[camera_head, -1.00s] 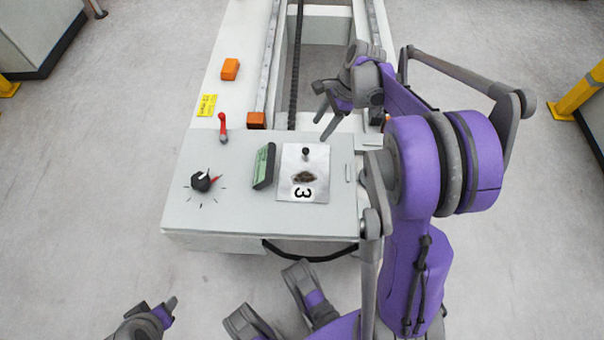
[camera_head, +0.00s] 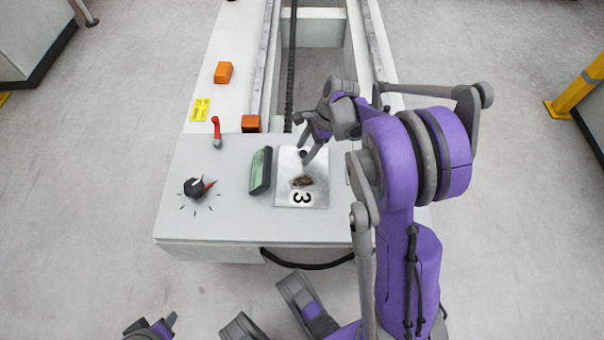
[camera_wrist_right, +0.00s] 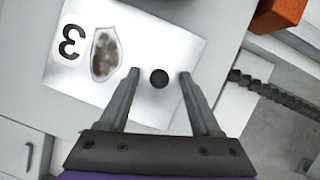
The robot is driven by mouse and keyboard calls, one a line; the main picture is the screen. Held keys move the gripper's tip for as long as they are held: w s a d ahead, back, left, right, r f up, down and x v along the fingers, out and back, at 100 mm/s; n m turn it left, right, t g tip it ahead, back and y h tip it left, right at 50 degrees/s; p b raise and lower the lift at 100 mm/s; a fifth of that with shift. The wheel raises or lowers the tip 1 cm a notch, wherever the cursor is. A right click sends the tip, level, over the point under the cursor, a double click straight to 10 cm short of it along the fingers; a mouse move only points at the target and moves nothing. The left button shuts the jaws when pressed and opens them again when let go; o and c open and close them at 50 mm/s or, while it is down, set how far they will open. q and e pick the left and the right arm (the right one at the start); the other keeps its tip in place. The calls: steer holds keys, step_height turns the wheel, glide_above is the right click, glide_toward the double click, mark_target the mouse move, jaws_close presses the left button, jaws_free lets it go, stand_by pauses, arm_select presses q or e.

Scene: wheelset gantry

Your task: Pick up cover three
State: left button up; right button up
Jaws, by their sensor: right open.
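Cover three is a flat metallic plate (camera_head: 317,191) with a black "3", a brown stain and a small dark knob (camera_head: 303,154). It lies on the grey top of the machine's console. My right gripper (camera_head: 303,142) is above the knob end of the plate with its fingers open. In the right wrist view the knob (camera_wrist_right: 159,78) shows between the two spread fingertips of the right gripper (camera_wrist_right: 158,73), touching neither in that picture; the exact height gap cannot be told. My left gripper (camera_head: 150,328) is at the bottom edge, cut off, away from the console.
A green-faced display (camera_head: 261,170) stands just left of the plate. The open gantry frame (camera_head: 320,60) lies beyond the console.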

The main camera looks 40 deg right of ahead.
jaws_close()
stand_by(0.5)
